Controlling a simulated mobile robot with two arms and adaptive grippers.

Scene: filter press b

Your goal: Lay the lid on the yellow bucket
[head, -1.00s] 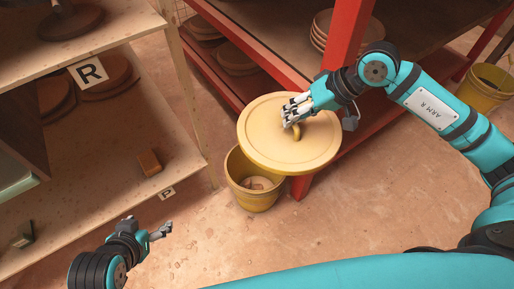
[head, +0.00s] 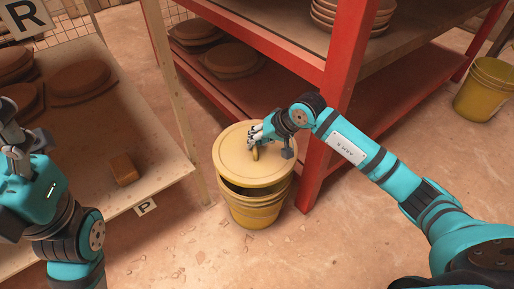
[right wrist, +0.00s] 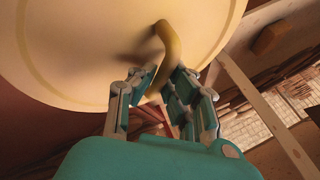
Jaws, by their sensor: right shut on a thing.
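The pale yellow round lid (head: 240,163) is over the yellow bucket (head: 256,212) in the head view. A dark gap shows between the lid's near edge and the bucket's rim, so the lid is not flush there. My right gripper (head: 257,138) is shut on the lid's curved handle. The right wrist view shows the handle (right wrist: 168,45) between the fingers of the right gripper (right wrist: 156,86), with the lid's face (right wrist: 85,50) beyond. The bucket's inside is mostly hidden. My left gripper (head: 12,138) is at the left edge, empty as far as visible; its opening is unclear.
A red rack (head: 322,130) stands close behind and right of the bucket. A wooden shelf (head: 150,180) with a brown block (head: 124,169) is to the left. Another yellow bucket (head: 484,92) stands at far right.

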